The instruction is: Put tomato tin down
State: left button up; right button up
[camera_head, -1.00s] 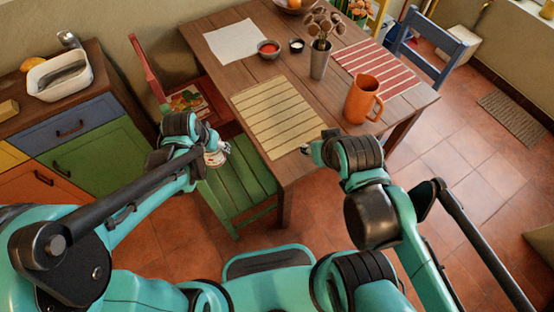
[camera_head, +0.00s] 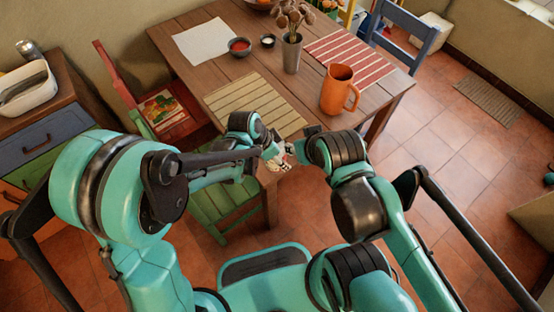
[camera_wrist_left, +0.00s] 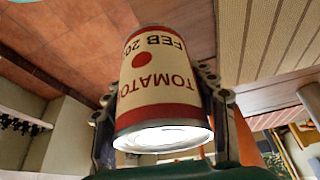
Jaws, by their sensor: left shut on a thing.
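The tomato tin (camera_wrist_left: 158,80) has a cream label with red bands and lettering, with a bare metal end facing the left wrist camera. My left gripper (camera_wrist_left: 160,92) is shut on it, one finger on each side. In the head view, the left gripper (camera_head: 276,157) and the partly hidden tin (camera_head: 286,163) are at the near edge of the wooden table (camera_head: 196,71). My right gripper (camera_head: 309,132) is close by on the right; its fingers are too small and hidden to read.
A yellow striped mat (camera_head: 240,98) lies on the table's near left part. An orange jug (camera_head: 336,92), a vase of dried flowers (camera_head: 291,55), two small bowls and a red striped mat (camera_head: 350,55) are farther back. A green chair (camera_head: 222,203) stands at the near side.

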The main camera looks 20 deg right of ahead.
pick_arm(q)
jog(key=w+f, duration=0.2)
jog(key=w, duration=0.1)
jog(key=shift+w+d+b, duration=0.2)
jog(key=shift+w+b, duration=0.05)
jog(key=shift+b, duration=0.15)
notch_tip(320, 180, down, 4)
jog(key=b, duration=0.2)
jog(key=shift+f+b, duration=0.2)
jog(key=shift+b, duration=0.2)
jog(key=shift+r, duration=0.15)
jog(key=o, duration=1.1)
jog(key=shift+f, duration=0.2)
jog(key=o, duration=0.4)
jog(key=shift+r, duration=0.1)
